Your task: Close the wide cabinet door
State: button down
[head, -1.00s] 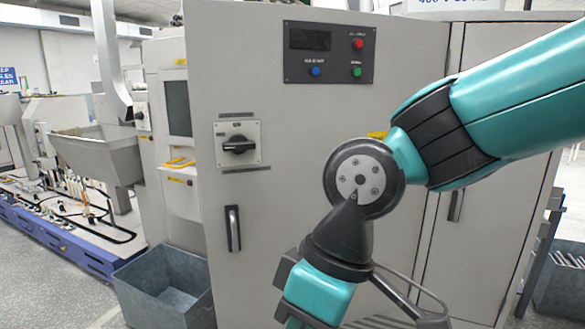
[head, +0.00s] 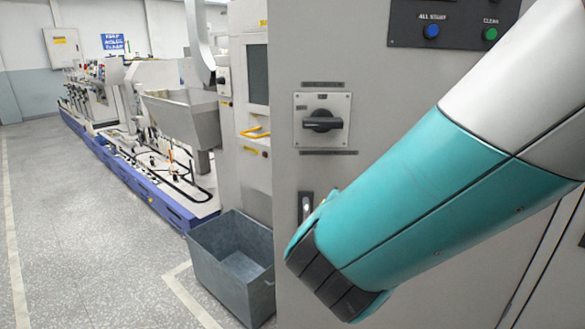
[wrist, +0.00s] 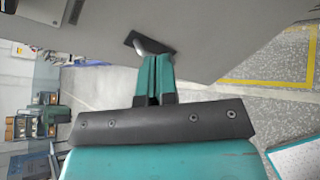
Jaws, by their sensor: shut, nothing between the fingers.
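The wide cabinet door (head: 400,110) is a tall light-grey panel filling the middle of the head view. It carries a black rotary switch (head: 322,120) and, below that, a dark handle plate (head: 305,203), partly covered by my arm. How far the door stands open is hard to tell. In the wrist view the grey door (wrist: 215,30) fills the top, with the handle (wrist: 148,43) near its edge. My gripper (wrist: 157,60) is shut and empty, its teal fingertips close to the handle plate; contact is unclear. In the head view my arm hides the gripper.
A grey metal bin (head: 235,265) stands on the floor left of the door. A long machine on a blue base (head: 160,205) runs back on the left. Speckled floor (head: 90,240) at the far left is clear. The wrist view shows a yellow floor line (wrist: 262,82).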

jog(key=s+a+r+n+t+y, duration=0.2)
jog(key=a+r+n+t+y, duration=0.15)
jog(key=a+n, duration=0.6)
jog(key=shift+t+h, duration=0.25)
jog(key=shift+t, duration=0.2)
jog(key=w+p, duration=0.2)
jog(key=w, duration=0.4)
jog(key=w+p, duration=0.3)
jog(key=w, duration=0.4)
jog(key=shift+a+f, duration=0.1)
jog(key=shift+a, duration=0.1)
jog(key=shift+w+f, duration=0.1)
jog(key=shift+w, duration=0.4)
